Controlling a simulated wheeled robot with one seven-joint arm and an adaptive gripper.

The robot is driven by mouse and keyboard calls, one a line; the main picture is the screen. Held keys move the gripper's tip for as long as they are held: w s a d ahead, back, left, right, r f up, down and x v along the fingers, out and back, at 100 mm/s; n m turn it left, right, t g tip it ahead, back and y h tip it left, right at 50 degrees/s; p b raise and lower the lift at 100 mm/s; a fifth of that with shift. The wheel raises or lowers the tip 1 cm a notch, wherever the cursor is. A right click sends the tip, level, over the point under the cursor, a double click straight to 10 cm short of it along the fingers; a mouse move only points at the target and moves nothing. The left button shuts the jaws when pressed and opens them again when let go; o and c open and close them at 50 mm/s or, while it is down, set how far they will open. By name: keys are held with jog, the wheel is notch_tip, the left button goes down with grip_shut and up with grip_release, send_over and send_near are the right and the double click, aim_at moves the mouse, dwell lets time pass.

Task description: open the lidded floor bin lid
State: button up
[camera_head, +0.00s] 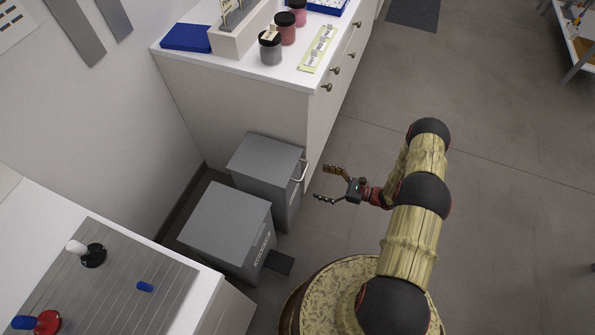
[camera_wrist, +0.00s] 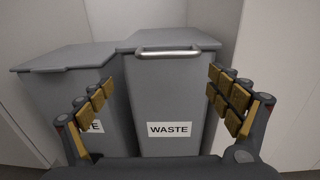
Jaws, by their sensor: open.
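Two grey lidded bins stand on the floor beside the cabinet. The farther bin (camera_head: 268,178) has a light metal handle (camera_head: 304,171) at its lid edge and its lid (camera_head: 266,156) lies flat and shut. In the wrist view this bin (camera_wrist: 168,98) is straight ahead, with its handle (camera_wrist: 168,52) above a WASTE label. The nearer bin (camera_head: 228,225) shows no handle and its lid is also shut; it is at left in the wrist view (camera_wrist: 70,95). My gripper (camera_head: 322,183) is open and empty, pointing at the handled bin, a little right of the handle and apart from it.
A white cabinet (camera_head: 240,115) with drawer knobs stands behind the bins, with jars (camera_head: 270,50) on top. A white worktop (camera_head: 190,300) is at lower left. A dark pedal-like plate (camera_head: 279,263) lies before the nearer bin. Floor to the right is clear.

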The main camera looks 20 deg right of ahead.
aim_at(305, 170)
jog(key=shift+t, duration=0.4)
jog(key=x, duration=0.2)
jog(key=r+b+x, duration=0.1)
jog(key=x, duration=0.2)
jog(key=w+b+x, duration=0.1)
jog(key=x, duration=0.1)
jog(key=shift+w+r, duration=0.2)
jog(key=shift+c, duration=0.6)
jog(key=c, duration=1.1)
jog(key=shift+c, duration=0.8)
jog(key=shift+r, duration=0.15)
